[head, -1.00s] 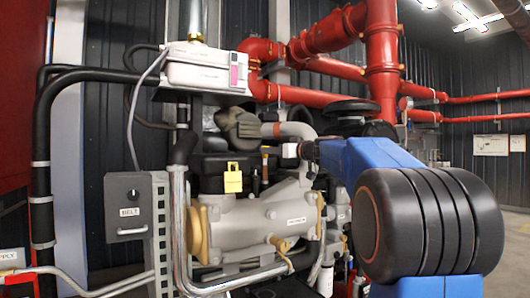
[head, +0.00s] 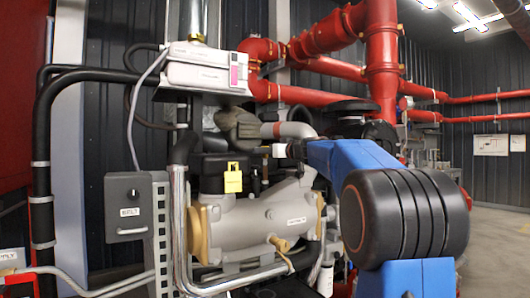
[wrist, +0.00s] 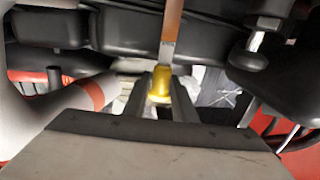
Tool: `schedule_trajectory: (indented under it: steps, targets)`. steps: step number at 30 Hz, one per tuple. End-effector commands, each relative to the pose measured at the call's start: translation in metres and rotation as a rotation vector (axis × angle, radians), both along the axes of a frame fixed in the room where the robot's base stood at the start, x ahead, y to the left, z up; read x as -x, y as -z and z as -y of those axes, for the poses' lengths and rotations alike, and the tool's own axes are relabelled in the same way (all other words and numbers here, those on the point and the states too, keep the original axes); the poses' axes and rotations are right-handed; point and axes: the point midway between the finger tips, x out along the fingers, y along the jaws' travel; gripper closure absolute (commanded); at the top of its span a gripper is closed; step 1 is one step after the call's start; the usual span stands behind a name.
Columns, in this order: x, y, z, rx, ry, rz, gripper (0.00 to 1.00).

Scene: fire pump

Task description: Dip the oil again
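The dipstick shows in the wrist view as a yellow handle (wrist: 160,88) between my two gripper fingers (wrist: 162,98). A flat strip (wrist: 172,28), orange-brown above and grey near the handle, runs from it to the top edge of the picture; its far end is out of view. In the head view my gripper (head: 290,151) is small, above the grey engine part (head: 265,222); the dipstick is not clear there.
Dark engine covers (wrist: 120,32) lie close around the strip, and a pale pipe with an orange band (wrist: 88,97) is at the left. Open floor lies at the right.

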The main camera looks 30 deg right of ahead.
Motion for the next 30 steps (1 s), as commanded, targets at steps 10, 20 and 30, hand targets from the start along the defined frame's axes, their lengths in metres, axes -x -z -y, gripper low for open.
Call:
schedule_trajectory:
  steps: [10,20,30]
  targets:
    - [0.0,0.041,0.0,-0.002,-0.001,-0.001,1.0]
    - [0.0,0.045,0.0,0.0,0.0,0.0,1.0]
    - [0.0,0.045,0.0,0.0,0.0,0.0,0.62]
